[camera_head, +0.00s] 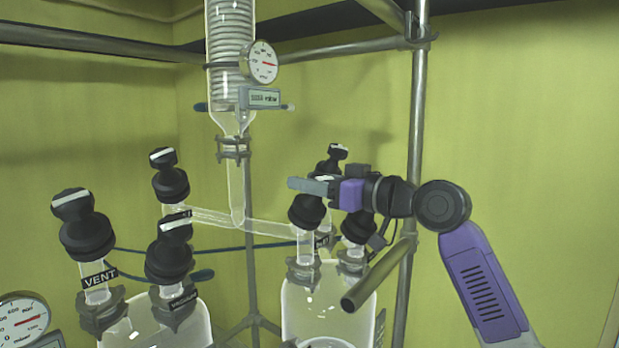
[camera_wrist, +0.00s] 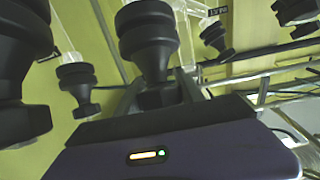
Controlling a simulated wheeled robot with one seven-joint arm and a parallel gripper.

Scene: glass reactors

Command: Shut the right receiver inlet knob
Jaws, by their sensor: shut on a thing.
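The right receiver (camera_head: 330,305) is a clear glass vessel right of centre in the head view. A black knob (camera_head: 307,211), which I take as its inlet knob, stands where the slanting glass tube from the condenser meets the receiver's neck. My gripper (camera_head: 308,187) reaches in from the right and is shut on the top of this knob, hiding its handle and any white mark. In the wrist view the knob (camera_wrist: 148,40) stands between the fingers of my gripper (camera_wrist: 160,95). Its turn angle cannot be read.
Close by are another black knob (camera_head: 357,228) on the receiver and one behind my gripper (camera_head: 335,158). The left receiver (camera_head: 155,325) carries vent, vacuum and inlet knobs. A metal post (camera_head: 417,140) and a cut bar end (camera_head: 362,290) stand near my arm. A condenser (camera_head: 230,50) hangs above.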

